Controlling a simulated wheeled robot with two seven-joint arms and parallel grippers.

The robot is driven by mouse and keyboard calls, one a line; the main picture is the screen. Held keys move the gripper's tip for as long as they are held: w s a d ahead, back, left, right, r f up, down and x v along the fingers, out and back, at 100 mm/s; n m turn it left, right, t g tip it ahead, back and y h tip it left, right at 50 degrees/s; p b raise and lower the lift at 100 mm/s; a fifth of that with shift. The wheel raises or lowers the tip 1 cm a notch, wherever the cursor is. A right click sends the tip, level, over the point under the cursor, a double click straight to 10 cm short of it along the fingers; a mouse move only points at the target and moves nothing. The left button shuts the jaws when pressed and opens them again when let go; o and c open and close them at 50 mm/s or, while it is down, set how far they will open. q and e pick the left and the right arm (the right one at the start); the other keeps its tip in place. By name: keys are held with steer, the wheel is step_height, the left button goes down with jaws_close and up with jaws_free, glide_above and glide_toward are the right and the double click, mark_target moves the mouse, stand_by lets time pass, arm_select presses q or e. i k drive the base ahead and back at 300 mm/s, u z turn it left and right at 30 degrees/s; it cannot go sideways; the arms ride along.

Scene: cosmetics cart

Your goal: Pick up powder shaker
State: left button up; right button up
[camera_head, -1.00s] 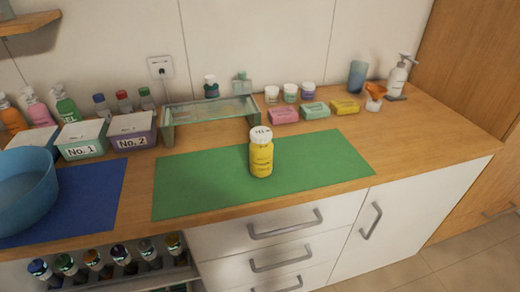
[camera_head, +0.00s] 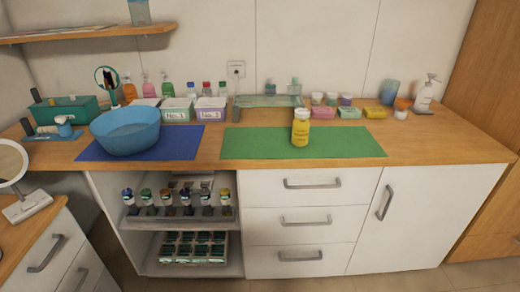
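A yellow bottle with a white cap (camera_head: 300,128), which looks like the powder shaker, stands upright on the green mat (camera_head: 345,144) on the wooden counter. Its label is too small to read. Nothing touches it. Neither of my grippers is in view.
A blue bowl (camera_head: 125,130) stands on a blue mat (camera_head: 180,146) to the left. Behind the green mat are a low glass stand (camera_head: 268,101), small jars and soap boxes (camera_head: 349,112). A white pump bottle (camera_head: 425,94) stands at right. The mat around the shaker is clear.

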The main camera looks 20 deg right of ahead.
mark_target(300, 128)
steer(key=u, duration=0.7)
steer(key=i, duration=0.95)
steer(key=z, duration=0.65)
